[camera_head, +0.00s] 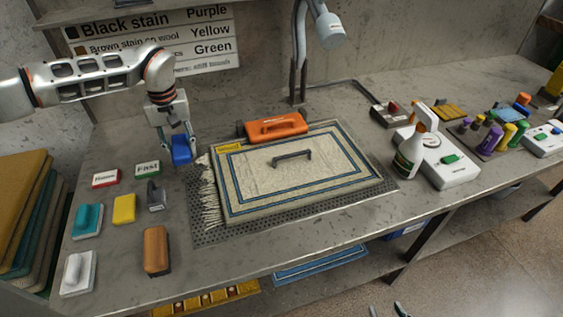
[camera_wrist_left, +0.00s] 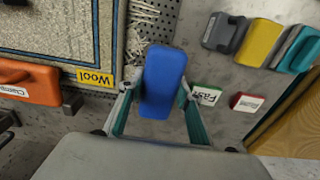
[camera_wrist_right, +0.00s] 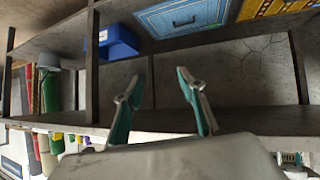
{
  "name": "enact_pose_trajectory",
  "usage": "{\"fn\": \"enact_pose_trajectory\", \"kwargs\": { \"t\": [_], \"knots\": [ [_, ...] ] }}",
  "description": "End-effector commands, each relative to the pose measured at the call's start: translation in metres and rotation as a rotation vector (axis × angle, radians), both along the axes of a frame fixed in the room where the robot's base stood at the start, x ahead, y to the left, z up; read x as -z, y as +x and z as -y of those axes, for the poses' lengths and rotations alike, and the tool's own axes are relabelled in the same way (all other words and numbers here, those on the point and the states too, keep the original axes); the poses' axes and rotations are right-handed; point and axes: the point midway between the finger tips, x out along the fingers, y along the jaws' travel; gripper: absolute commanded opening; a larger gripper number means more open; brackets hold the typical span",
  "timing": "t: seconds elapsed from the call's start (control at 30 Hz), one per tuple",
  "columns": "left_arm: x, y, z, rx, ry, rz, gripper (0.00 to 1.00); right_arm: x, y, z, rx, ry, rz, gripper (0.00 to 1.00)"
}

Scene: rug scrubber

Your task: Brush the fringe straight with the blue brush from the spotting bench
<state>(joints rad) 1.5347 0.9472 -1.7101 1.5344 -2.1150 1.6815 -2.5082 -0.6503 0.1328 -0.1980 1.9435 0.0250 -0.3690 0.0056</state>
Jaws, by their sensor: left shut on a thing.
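The blue brush (camera_head: 181,149) is held in my left gripper (camera_head: 178,138), which is shut on it above the bench, just left of the rug's far left corner. The brush also fills the middle of the left wrist view (camera_wrist_left: 163,82), between the two fingers. The cream rug (camera_head: 300,170) with blue border lines lies on a perforated grey plate. Its pale fringe (camera_head: 209,198) hangs along the left edge and looks uneven. My right gripper (camera_wrist_right: 160,90) is open and empty in the right wrist view, facing the shelf below the bench. It shows only slightly at the head view's bottom edge.
An orange clamp (camera_head: 276,127) sits at the rug's back edge, beside a yellow Wool label (camera_head: 229,147). A dark handle (camera_head: 292,157) lies on the rug. Several brushes and blocks, including a brown brush (camera_head: 157,250), stand at left. A spray bottle (camera_head: 412,150) and scale stand right.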

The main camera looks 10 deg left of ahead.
Motion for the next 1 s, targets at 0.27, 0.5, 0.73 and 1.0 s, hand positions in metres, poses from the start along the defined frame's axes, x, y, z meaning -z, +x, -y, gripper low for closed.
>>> {"fn": "enact_pose_trajectory", "kwargs": {
  "t": [0.27,0.5,0.73,1.0],
  "knots": [
    [-0.002,0.005,0.007,0.003,0.000,0.002,0.15,0.000,0.000,0.000,0.000,0.000,0.000,0.40],
    [-0.011,0.023,0.039,0.002,0.002,0.003,0.15,0.016,-0.006,0.012,0.017,-0.019,-0.030,0.40],
    [0.003,0.024,0.041,0.001,0.002,0.000,0.15,0.022,-0.010,0.019,0.028,-0.027,-0.043,0.40],
    [0.029,0.024,0.041,0.001,0.002,0.001,0.15,0.018,-0.008,0.013,0.030,-0.014,-0.034,0.40]
  ]
}}
